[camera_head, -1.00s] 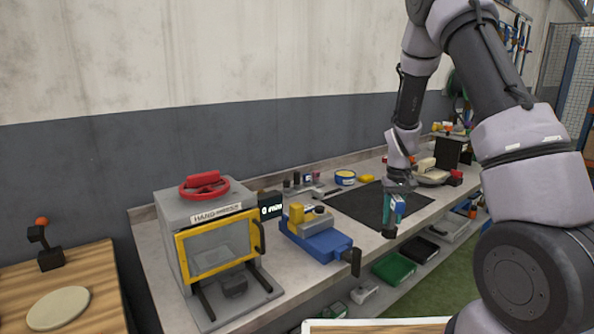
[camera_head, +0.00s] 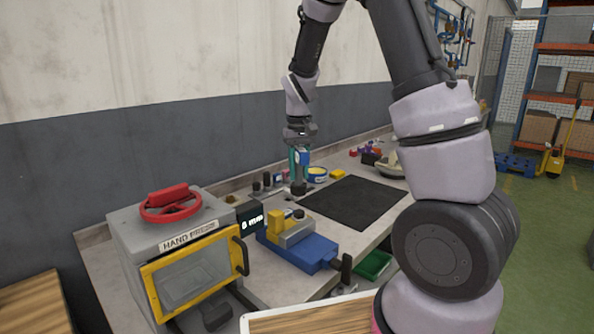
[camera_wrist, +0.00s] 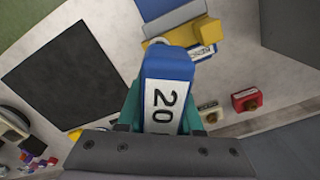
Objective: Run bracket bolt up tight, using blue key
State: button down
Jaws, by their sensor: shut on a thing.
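My gripper (camera_head: 299,162) is shut on a blue key (camera_head: 303,157), held above the back part of the bench, behind the vise. In the wrist view the key (camera_wrist: 165,92) is a blue block with a white label reading "20", gripped between teal fingers; its lower part is hidden by the gripper. The blue vise (camera_head: 312,254) stands on the bench with a yellow bracket (camera_head: 276,222) in its jaws. The bracket (camera_wrist: 192,34) also shows at the top of the wrist view, apart from the key. I cannot make out the bolt clearly.
A grey hand press (camera_head: 130,240) with a red wheel (camera_head: 170,203) stands left of the vise. A black mat (camera_head: 355,203) lies right of it. Small dark items and a yellow-blue tin (camera_head: 318,174) stand near the wall. A red button box (camera_wrist: 247,100) shows in the wrist view.

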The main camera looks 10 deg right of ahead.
aim_at(300, 184)
jog(key=shift+s+f, duration=0.1)
jog(key=shift+s, duration=0.05)
jog(key=shift+f, duration=1.25)
jog(key=shift+d+f, duration=0.1)
jog(key=n, duration=0.5)
jog(key=shift+d, duration=0.1)
jog(key=n, duration=1.2)
jog(key=shift+n, duration=0.4)
jog(key=n, duration=0.6)
jog(key=shift+w, duration=0.2)
jog(key=shift+f, duration=2.2)
